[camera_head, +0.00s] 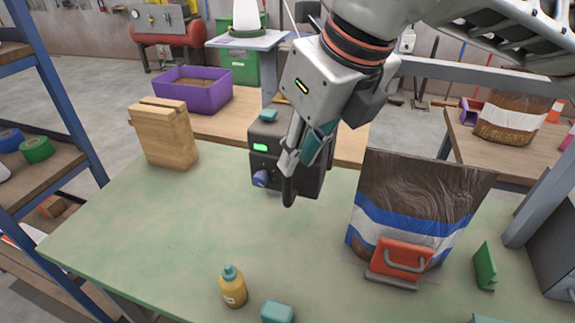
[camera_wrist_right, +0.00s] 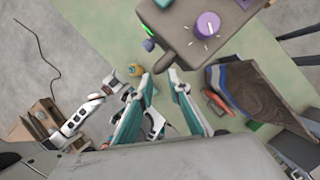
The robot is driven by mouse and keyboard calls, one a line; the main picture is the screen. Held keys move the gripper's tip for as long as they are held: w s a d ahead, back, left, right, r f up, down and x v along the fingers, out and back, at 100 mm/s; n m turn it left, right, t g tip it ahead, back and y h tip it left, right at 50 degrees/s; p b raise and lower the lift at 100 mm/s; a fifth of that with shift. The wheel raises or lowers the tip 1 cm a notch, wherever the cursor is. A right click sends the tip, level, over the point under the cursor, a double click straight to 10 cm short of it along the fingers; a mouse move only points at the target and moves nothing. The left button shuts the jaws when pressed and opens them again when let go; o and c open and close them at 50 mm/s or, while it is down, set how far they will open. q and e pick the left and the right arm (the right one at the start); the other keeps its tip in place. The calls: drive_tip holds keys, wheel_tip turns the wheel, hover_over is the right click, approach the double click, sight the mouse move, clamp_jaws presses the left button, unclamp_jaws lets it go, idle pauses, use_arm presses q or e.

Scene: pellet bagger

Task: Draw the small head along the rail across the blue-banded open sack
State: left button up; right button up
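The open sack (camera_head: 415,185) stands upright on the green table, brown with a blue band (camera_head: 410,225) over a white one. A small red block (camera_head: 402,256) with a grey handle sits in front of its lower part, over a short grey strip (camera_head: 391,283); I cannot tell whether these are the head and rail. The sack also shows in the right wrist view (camera_wrist_right: 255,92). My right gripper (camera_head: 288,185) hangs left of the sack, in front of the dark box.
The dark box (camera_head: 262,170) has a green light and a purple knob (camera_wrist_right: 208,23). A wooden block (camera_head: 163,140) stands at the back left. A yellow bottle (camera_head: 233,290) and teal block (camera_head: 277,312) are near the front. A green piece (camera_head: 485,265) stands right of the sack. The table's left-middle is clear.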

sight(287, 199)
drive_tip(key=shift+p+x, duration=0.35)
drive_tip(key=shift+x, duration=3.2)
drive_tip(key=shift+s, duration=0.15)
clamp_jaws()
